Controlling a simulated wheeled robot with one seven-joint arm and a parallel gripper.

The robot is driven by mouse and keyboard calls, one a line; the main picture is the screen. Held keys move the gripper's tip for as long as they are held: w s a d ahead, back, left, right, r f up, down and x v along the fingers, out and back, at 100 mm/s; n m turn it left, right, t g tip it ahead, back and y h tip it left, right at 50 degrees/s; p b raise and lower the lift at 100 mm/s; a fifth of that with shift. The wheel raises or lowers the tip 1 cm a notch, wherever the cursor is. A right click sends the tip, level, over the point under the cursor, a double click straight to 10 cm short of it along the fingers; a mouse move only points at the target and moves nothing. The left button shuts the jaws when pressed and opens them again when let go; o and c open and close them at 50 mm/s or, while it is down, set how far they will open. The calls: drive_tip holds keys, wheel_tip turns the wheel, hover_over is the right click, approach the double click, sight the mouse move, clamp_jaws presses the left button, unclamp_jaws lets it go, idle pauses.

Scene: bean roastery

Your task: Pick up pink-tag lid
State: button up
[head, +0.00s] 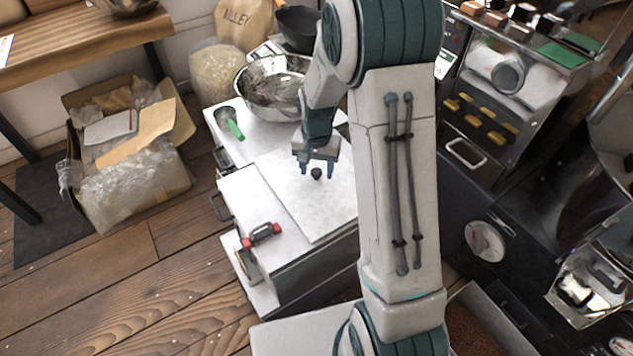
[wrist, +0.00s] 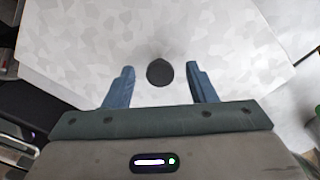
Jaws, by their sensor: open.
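A pale speckled panel with a dark round knob lies on the white cabinet; it looks like the lid (head: 305,212), and no pink tag shows on it. The knob (head: 316,174) stands on the panel. My gripper (head: 318,168) is open and points down at the knob. In the wrist view the knob (wrist: 160,73) appears between the two blue fingers of my gripper (wrist: 160,82), with a gap on each side. The panel (wrist: 110,35) fills most of that view. The far end of the panel is partly hidden by my arm.
A metal bowl (head: 272,92) and a green-handled tool (head: 235,129) are at the back of the white cabinet (head: 245,190). A red-and-black object (head: 262,234) sits at its front left edge. A cardboard box (head: 135,185) stands on the floor at left; machinery (head: 485,130) is at right.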

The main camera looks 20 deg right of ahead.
drive_tip(key=shift+c, duration=0.3)
drive_tip(key=shift+r, duration=0.1)
clamp_jaws()
